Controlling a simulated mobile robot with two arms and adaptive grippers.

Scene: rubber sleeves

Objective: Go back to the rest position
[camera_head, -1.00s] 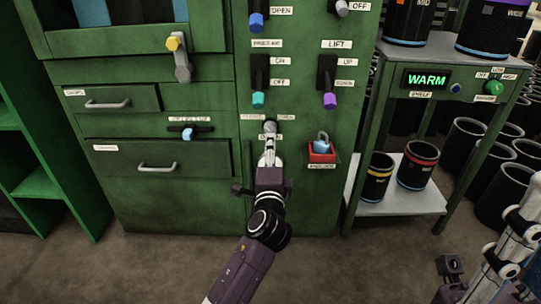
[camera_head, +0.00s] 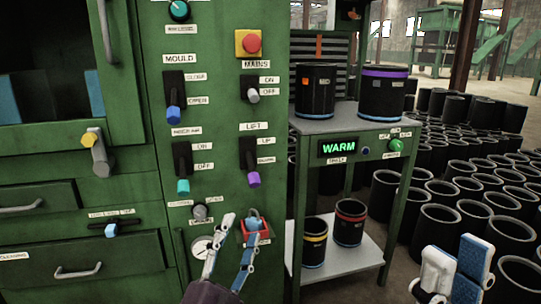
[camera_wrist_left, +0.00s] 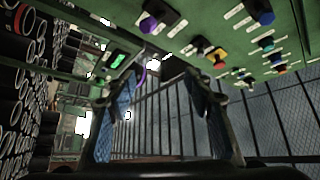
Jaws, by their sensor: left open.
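My left gripper (camera_head: 238,230) is open and empty in the head view, in front of the green machine panel (camera_head: 215,140). In the picture its fingers overlap the red box with a blue part (camera_head: 264,238); I cannot tell whether they touch. In the left wrist view its two blue-padded fingers (camera_wrist_left: 150,100) stand wide apart with nothing between them. My right gripper (camera_head: 456,262) is at the lower right of the head view. Its two fingers stand apart, with nothing seen between them.
The panel carries a blue lever (camera_head: 173,115), a teal lever (camera_head: 183,186), a purple lever (camera_head: 253,179) and a red button (camera_head: 252,43). A shelf stand (camera_head: 335,127) on the right holds black sleeves. More sleeves (camera_head: 438,222) stand on the floor at the right.

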